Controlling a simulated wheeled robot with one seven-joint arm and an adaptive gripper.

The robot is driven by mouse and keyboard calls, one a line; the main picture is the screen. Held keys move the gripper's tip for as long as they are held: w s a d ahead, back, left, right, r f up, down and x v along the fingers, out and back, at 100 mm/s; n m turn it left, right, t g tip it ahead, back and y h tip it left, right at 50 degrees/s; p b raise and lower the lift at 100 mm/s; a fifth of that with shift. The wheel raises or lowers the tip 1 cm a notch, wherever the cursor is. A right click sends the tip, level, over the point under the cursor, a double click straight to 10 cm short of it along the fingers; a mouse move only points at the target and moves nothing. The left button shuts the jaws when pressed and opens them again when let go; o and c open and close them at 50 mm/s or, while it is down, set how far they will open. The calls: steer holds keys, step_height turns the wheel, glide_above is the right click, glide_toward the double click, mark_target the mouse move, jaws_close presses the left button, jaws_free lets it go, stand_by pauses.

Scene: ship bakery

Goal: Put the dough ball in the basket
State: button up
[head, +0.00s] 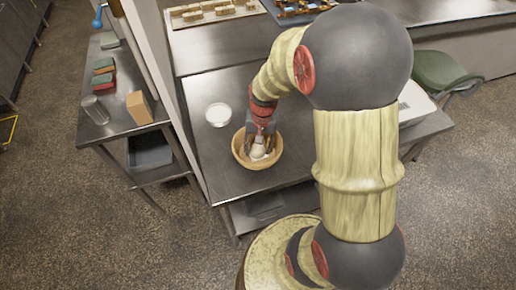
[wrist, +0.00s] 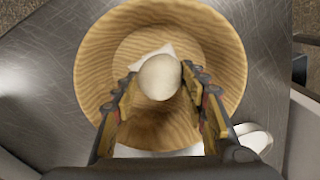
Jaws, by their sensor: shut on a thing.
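The dough ball (wrist: 160,77) is pale and round. In the wrist view it sits between the fingertips of my gripper (wrist: 160,92), which is shut on it. The basket (wrist: 92,70) is a round, tan, wood-like bowl directly below and around the ball in that view. In the head view the basket (head: 239,153) stands on the metal table, with my gripper (head: 259,146) over its opening and the pale ball (head: 258,151) at the fingertips. A white piece shows behind the ball inside the basket. I cannot tell whether the ball touches the basket's bottom.
A white round bowl (head: 218,114) stands on the metal table (head: 207,168) just behind the basket. A side shelf (head: 118,117) on the left holds a metal cup (head: 95,109) and a tan block (head: 139,107). A green chair (head: 440,72) is at the right.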

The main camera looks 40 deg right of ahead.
mark_target(260, 147)
steer(key=o, duration=1.2)
step_height(260, 147, up, 12)
steer(key=p, duration=0.4)
steer(key=s+a+r+n+t, duration=0.2)
steer(key=s+a+r+n, duration=0.1)
steer(key=s+a+r, duration=0.3)
steer(key=s+a+r+n+t, duration=0.3)
steer(key=s+a+r, duration=0.3)
steer(key=r, duration=0.5)
steer(key=shift+s+a+n+h, duration=0.15)
steer(key=shift+n+h, duration=0.15)
steer(key=shift+n, duration=0.5)
steer(key=shift+r, duration=0.1)
